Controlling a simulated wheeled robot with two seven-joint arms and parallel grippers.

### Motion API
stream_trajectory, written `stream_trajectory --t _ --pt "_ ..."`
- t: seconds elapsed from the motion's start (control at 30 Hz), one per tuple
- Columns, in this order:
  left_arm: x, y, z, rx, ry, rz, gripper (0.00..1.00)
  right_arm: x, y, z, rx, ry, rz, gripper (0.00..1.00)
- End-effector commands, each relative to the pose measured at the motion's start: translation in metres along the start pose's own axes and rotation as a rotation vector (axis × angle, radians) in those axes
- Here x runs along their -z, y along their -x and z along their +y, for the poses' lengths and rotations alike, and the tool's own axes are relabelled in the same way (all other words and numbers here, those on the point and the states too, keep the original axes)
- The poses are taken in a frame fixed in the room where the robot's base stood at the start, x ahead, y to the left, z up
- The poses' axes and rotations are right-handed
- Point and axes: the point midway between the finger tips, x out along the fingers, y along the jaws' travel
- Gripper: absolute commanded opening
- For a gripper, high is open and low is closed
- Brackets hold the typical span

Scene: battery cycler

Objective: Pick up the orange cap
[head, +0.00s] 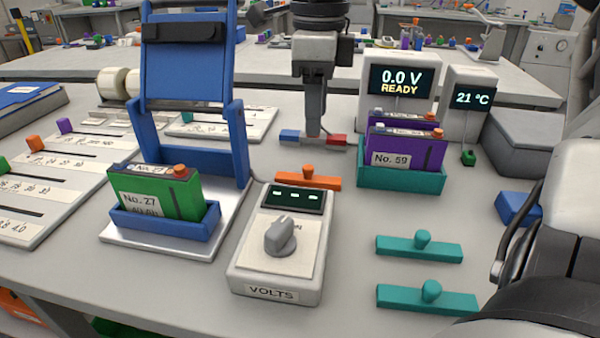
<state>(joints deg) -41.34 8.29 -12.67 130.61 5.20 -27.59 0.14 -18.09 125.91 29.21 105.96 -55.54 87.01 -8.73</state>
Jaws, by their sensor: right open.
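The orange cap (308,181) is a flat bar with a small round knob on top. It lies on the table just behind the grey VOLTS box, whose top hides part of its front. My right gripper (314,128) points straight down at the top middle, behind the orange cap and apart from it. It is open, seen edge-on, with its tips close to a blue and red bar (335,139); I cannot tell whether they touch it. My left gripper is not in view.
The VOLTS box (257,290) stands in front of the cap. A blue holder (160,226) with a green No. 27 pack is at left. A teal holder (400,181) with purple packs is at right. Two teal caps (419,248) (428,298) lie front right. Bare table separates them from the box.

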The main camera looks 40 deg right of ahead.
Motion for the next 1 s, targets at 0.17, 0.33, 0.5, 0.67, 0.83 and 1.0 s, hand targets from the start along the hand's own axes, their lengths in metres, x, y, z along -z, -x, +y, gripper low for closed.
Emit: stream_trajectory --t 0.17,0.33,0.5,0.67,0.83,1.0 --pt "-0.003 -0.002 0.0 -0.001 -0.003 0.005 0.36 0.0 -0.04 0.001 -0.004 0.001 0.001 0.46" --pt "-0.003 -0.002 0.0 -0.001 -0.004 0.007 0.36 0.0 -0.058 0.0 0.0 0.001 0.001 0.46" --pt "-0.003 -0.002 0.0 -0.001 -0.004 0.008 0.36 0.001 -0.069 -0.002 -0.003 0.0 0.0 0.46" --pt "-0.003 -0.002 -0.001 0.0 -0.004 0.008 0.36 0.002 -0.094 -0.007 -0.005 -0.002 0.001 0.46" --pt "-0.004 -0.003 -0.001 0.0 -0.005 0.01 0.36 0.002 -0.111 -0.007 -0.001 0.002 0.0 0.46" --pt "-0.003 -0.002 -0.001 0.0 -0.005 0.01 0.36 0.001 -0.113 -0.007 0.0 0.001 -0.001 0.46"
